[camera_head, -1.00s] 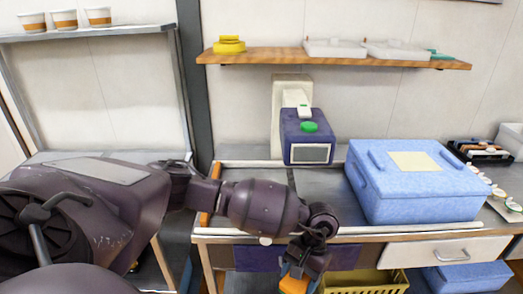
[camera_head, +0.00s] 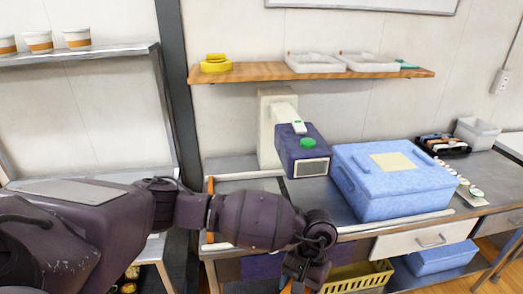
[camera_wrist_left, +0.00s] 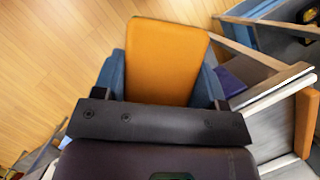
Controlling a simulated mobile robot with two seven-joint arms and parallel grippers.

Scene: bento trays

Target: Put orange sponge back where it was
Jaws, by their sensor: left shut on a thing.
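The orange sponge (camera_wrist_left: 167,58) fills the upper middle of the left wrist view, between the two blue fingers of my left gripper (camera_wrist_left: 162,82). The gripper is shut on it and holds it above the wooden floor. In the head view my left gripper (camera_head: 303,275) hangs at the bottom edge, in front of the counter. Only a small orange bit of the sponge shows there; the rest is cut off or hidden. My right gripper is not in view.
A blue lidded box (camera_head: 390,180) and a purple and white machine (camera_head: 300,145) stand on the counter. A yellow basket (camera_head: 358,278) sits below it. The wooden wall shelf (camera_head: 255,73) holds a yellow item (camera_head: 215,64) and white trays (camera_head: 315,63). Paper cups (camera_head: 77,38) stand at left.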

